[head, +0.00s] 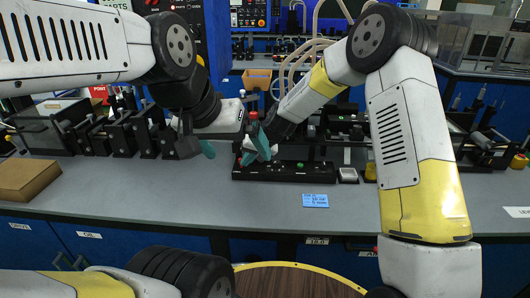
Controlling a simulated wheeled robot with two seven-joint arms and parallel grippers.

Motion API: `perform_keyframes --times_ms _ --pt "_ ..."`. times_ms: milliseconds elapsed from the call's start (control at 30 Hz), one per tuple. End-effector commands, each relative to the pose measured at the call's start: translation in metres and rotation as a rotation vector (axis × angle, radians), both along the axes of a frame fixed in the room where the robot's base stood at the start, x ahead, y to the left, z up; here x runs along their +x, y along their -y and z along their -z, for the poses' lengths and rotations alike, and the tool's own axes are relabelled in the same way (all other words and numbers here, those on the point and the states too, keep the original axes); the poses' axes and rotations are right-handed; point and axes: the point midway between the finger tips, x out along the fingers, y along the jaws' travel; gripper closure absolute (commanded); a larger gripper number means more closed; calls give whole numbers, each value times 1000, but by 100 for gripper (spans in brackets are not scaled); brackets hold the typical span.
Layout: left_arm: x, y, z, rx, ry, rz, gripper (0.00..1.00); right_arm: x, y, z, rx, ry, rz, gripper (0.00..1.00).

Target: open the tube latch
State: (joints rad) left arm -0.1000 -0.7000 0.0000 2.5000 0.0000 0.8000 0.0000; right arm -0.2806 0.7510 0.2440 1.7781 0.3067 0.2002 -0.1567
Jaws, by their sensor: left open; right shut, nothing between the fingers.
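I cannot make out the tube latch; the grippers cover part of the black fixture (285,173) on the bench. My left gripper (228,152) is open, its teal fingertips low over the left end of this fixture. My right gripper (263,145) is shut and empty, its teal tip pointing down close beside the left gripper's right finger. Whether either gripper touches the fixture is hard to tell. A small red part (253,115) shows just behind the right gripper.
A brown box (27,179) lies at the left, and a blue display card (315,200) lies in front of the fixture. Black units (120,135) stand at the back left. Pale hoses (300,55) rise behind the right arm.

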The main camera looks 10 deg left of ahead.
Motion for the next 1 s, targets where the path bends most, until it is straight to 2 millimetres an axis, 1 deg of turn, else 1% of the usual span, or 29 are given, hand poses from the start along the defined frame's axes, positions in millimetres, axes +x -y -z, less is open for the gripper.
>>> perform_keyframes --times_ms 100,400,1000 --pt "0 0 0 0 0 0 0 -1 -7 0 0 2 -1 100" --pt "0 0 0 0 0 0 0 -1 -18 0 0 1 0 100" --pt "0 0 0 0 0 0 0 0 -22 -1 1 2 1 100"
